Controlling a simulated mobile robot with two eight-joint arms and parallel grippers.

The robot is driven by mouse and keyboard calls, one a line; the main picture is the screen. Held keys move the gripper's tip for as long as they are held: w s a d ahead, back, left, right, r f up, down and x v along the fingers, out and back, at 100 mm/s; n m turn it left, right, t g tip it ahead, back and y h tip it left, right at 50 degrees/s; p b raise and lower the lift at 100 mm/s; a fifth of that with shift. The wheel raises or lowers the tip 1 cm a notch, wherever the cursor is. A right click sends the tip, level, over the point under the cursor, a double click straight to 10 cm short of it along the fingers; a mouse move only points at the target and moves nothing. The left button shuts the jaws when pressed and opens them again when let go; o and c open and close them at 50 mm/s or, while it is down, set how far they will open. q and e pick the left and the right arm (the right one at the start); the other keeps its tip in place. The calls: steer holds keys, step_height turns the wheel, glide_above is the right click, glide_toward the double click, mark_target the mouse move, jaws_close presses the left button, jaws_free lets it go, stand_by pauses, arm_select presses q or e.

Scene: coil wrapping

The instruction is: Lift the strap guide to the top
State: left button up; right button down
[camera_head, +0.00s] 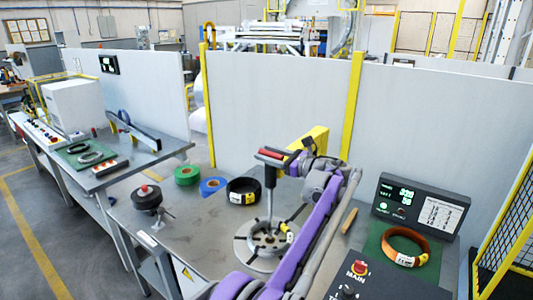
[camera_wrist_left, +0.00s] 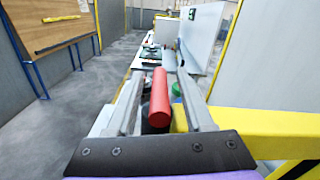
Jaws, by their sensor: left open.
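The strap guide appears to be the black head with a red handle (camera_head: 271,154) on a thin upright post (camera_head: 269,205). The post stands over a round slotted turntable (camera_head: 243,248). My left gripper (camera_head: 288,155) is at the handle's right end in the head view, with its purple arm reaching up from the bottom. In the left wrist view the red handle (camera_wrist_left: 160,95) lies between the two spread fingers of my left gripper (camera_wrist_left: 158,92), with gaps showing beside it. The gripper is open. My right gripper is out of view.
Green tape (camera_head: 187,175), blue tape (camera_head: 212,186) and a black coil (camera_head: 242,191) lie left of the turntable. A control panel (camera_head: 418,207) and orange coil (camera_head: 405,246) are at right. Grey partitions close off the back.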

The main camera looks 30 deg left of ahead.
arm_select(q)
steer(key=shift+a, duration=0.3)
jaws_close()
stand_by(1.3)
